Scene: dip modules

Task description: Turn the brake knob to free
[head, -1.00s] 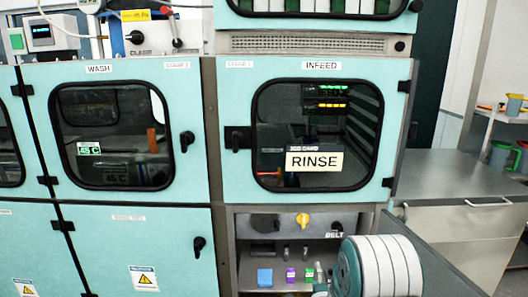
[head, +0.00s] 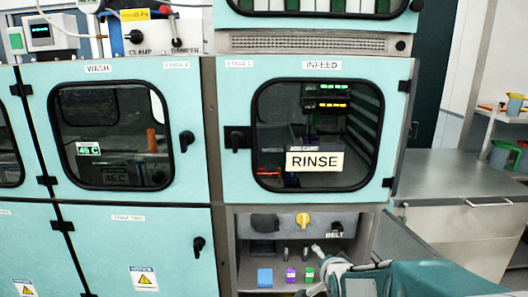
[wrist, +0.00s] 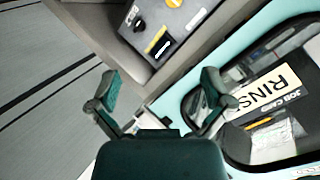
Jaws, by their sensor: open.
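No label reading brake is legible. Under the infeed door, a recessed control panel (head: 284,222) carries a yellow knob (head: 303,220), a dark rounded control (head: 264,222) and a black knob (head: 337,228) near the label BELT. I cannot tell which is the brake knob, or its setting. My gripper (head: 316,271) is in front of the panel's lower right, fingers apart and empty. In the wrist view my gripper (wrist: 160,82) is open, with a grey panel bearing a black knob (wrist: 140,25) beyond it, apart from the fingers.
The infeed door (head: 235,90) with a RINSE sign (head: 314,161) stands closed above the panel. Blue (head: 264,277), purple (head: 290,275) and green (head: 309,273) blocks sit below the switches. A steel counter (head: 450,180) stands at right. A box labelled CLAMP and DAMPER (head: 150,40) is at upper left.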

